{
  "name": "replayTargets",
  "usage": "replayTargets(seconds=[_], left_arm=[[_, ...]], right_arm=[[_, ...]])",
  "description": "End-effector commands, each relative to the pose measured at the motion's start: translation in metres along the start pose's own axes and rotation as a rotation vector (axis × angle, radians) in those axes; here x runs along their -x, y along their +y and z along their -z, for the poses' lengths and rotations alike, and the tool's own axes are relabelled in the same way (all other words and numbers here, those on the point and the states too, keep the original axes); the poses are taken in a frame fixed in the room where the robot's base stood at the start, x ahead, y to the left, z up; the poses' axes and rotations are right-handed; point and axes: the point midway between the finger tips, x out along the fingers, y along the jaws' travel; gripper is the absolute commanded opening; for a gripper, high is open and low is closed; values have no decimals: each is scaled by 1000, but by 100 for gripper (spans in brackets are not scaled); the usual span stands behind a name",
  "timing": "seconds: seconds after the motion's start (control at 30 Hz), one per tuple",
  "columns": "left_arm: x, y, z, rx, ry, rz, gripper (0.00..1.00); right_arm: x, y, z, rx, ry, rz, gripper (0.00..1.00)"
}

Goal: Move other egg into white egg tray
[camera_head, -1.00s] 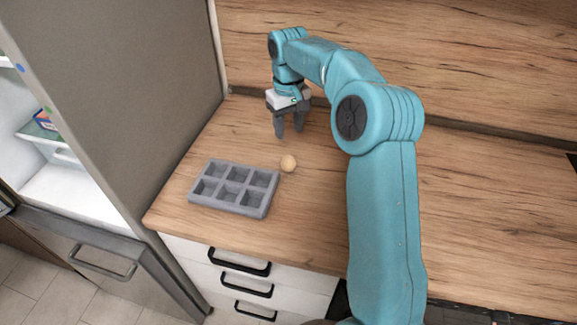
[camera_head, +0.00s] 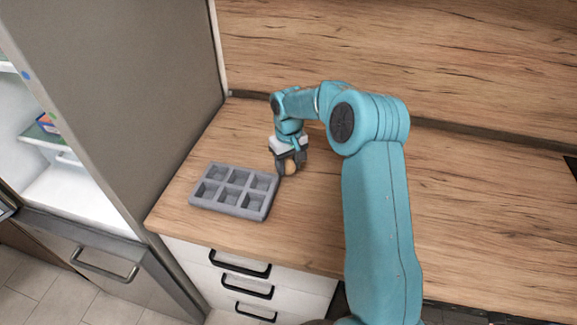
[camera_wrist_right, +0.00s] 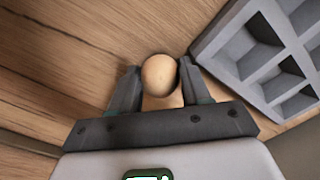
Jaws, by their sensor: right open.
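A tan egg (camera_head: 291,168) is on the wooden counter just right of the tray. In the right wrist view the egg (camera_wrist_right: 159,74) lies between the two fingers. The egg tray (camera_head: 205,205) looks grey, with two rows of square compartments that all look empty. A corner of the tray (camera_wrist_right: 226,62) shows at the upper right of the right wrist view. My right gripper (camera_head: 287,171) is open, pointing down with its fingers around the egg. In the right wrist view a small gap shows beside the egg, so no firm hold is visible. My left gripper is not in view.
The wooden counter (camera_head: 480,220) is clear to the right. A wooden splashback (camera_head: 400,50) rises behind. White drawers (camera_head: 205,258) with black handles are below the front edge.

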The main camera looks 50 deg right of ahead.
Motion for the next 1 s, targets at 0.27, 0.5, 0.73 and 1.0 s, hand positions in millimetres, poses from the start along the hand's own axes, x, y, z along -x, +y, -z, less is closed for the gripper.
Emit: replayTargets(seconds=[0.27,0.5,0.73,1.0], left_arm=[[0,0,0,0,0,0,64],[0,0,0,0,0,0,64],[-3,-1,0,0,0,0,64],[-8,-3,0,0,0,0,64]], right_arm=[[0,0,0,0,0,0,11],[1,0,0,0,1,0,6],[19,0,1,0,4,-2,6],[90,0,1,0,9,-1,6]])
